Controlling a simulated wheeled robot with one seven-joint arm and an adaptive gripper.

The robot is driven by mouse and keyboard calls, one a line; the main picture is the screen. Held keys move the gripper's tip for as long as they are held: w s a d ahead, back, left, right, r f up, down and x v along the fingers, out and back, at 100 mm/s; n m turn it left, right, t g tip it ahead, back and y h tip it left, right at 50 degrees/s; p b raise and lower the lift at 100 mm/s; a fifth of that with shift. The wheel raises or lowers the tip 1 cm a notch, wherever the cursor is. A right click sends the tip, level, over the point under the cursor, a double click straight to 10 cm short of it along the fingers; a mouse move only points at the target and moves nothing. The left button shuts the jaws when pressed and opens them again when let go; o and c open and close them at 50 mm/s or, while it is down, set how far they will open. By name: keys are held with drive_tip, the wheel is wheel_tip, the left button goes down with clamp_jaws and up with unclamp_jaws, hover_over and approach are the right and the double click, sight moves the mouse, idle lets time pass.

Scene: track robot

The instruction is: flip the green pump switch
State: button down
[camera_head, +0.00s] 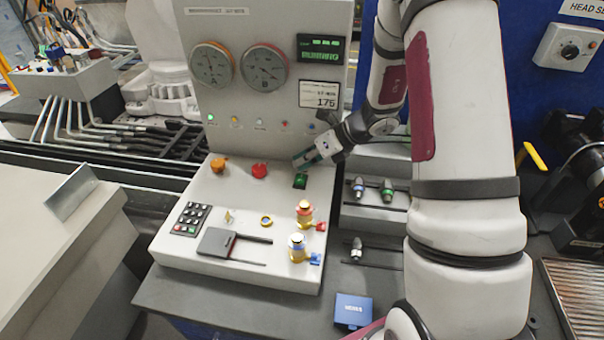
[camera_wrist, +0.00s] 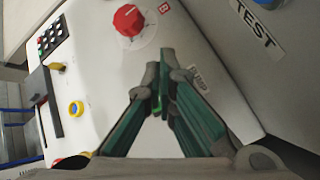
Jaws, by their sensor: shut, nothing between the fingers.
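The green switch (camera_head: 300,181) sits on the sloped top of the white control console (camera_head: 185,240), near its back right, right of a red knob (camera_head: 259,170). My gripper (camera_head: 297,163) is shut and empty. Its fingertips are just above and behind the switch in the head view; I cannot tell whether they touch it. In the wrist view the teal-padded fingers (camera_wrist: 163,75) meet near the centre, with the red knob (camera_wrist: 128,20) beyond. A small bright green patch (camera_wrist: 157,104) shows at the fingers; the rest of the switch is hidden there.
An orange knob (camera_head: 218,165), a keypad (camera_head: 191,219) and two yellow-based plungers (camera_head: 304,212) share the console. Behind stands a panel with two gauges (camera_head: 264,68) and a green-lit display (camera_head: 320,49). A side tray (camera_head: 372,216) holds small connectors. A blue box (camera_head: 353,310) lies in front.

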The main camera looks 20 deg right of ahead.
sight(302, 177)
drive_tip(key=shift+s+a+r+p, duration=0.15)
drive_tip(key=shift+r+p, duration=0.3)
drive_tip(key=shift+r, duration=0.35)
drive_tip(key=shift+s+r+p, duration=0.1)
drive_tip(key=shift+r+p, duration=0.3)
drive_tip(key=shift+r, duration=0.45)
drive_tip(key=shift+s+a+r+p, duration=0.15)
drive_tip(key=shift+r+p, duration=0.3)
drive_tip(key=shift+r, duration=0.35)
drive_tip(key=s+a+r+n+g+h, duration=0.1)
drive_tip(key=s+a+r+n, duration=0.3)
drive_tip(key=s+r+n, duration=0.35)
drive_tip(key=s+a+r+n+g, duration=0.1)
drive_tip(key=s+a+r+n, duration=0.45)
drive_tip(key=r+n, duration=0.35)
drive_tip(key=s+d+r+n+t+h, duration=0.1)
drive_tip(key=s+d+r+n+h, duration=0.1)
drive_tip(key=s+n, duration=0.5)
drive_tip(key=s+d+r+n+h, duration=0.2)
drive_tip(key=s+r+n+h, duration=0.2)
drive_tip(key=s+n, duration=0.4)
drive_tip(key=shift+s+r+t, duration=0.35)
drive_tip(key=shift+s+t, duration=0.05)
drive_tip(key=shift+s, duration=0.45)
